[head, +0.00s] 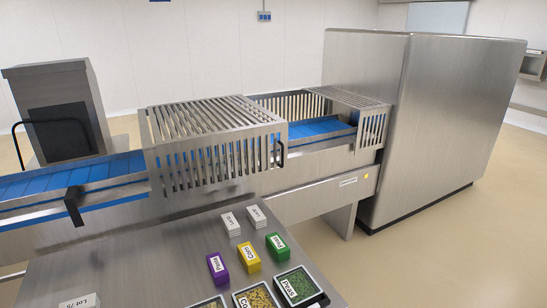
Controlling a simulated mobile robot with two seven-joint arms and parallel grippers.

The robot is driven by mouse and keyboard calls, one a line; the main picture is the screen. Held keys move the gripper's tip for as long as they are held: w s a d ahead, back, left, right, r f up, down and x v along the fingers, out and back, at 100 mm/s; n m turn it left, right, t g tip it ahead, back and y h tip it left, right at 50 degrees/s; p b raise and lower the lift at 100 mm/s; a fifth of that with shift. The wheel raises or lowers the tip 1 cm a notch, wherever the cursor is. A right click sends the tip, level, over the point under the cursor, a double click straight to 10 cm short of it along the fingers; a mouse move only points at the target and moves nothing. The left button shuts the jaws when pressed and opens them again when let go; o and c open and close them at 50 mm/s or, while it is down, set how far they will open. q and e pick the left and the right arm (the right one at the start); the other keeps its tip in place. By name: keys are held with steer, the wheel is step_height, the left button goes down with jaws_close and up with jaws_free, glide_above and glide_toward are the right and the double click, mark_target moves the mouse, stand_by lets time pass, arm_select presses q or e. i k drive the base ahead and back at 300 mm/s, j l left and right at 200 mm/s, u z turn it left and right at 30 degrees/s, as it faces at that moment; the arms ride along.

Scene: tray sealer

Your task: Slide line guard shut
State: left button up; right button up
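The line guard (208,165) is a slatted metal cage over the blue conveyor belt (320,128), left of the big steel sealer housing (435,120). A black upright handle (281,153) is on its front right edge. A second, smaller slatted cage (372,128) stands against the housing. Between the guard and this cage there is a gap with bare blue belt showing, so the guard stands open. Neither of my grippers is in view, and nothing is seen touching the handle.
In front is a steel table (130,265) with purple (217,268), yellow (248,257) and green (278,247) labelled blocks, white label stacks (230,224) and filled trays (298,287). A black bracket (74,206) hangs at the belt's left front edge.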

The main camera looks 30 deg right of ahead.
mark_target(279, 125)
steer(key=z, duration=0.7)
steer(key=i+l+z, duration=0.15)
steer(key=l+z, duration=0.3)
steer(key=i+l+z, duration=0.2)
steer(key=l+z, duration=0.2)
steer(key=i+l+z, duration=0.2)
steer(key=l+z, duration=0.25)
steer(key=i+l+z, duration=0.1)
steer(key=i, duration=0.25)
steer(key=i+l, duration=0.25)
steer(key=i+l+z, duration=0.15)
steer(key=i, duration=0.3)
steer(key=i+u, duration=0.15)
steer(key=u, duration=0.25)
steer(key=i+u, duration=0.15)
steer(key=u, duration=0.3)
steer(key=i+u, duration=0.15)
steer(key=u, duration=0.25)
steer(key=i+l+u, duration=0.15)
steer(key=u, duration=0.3)
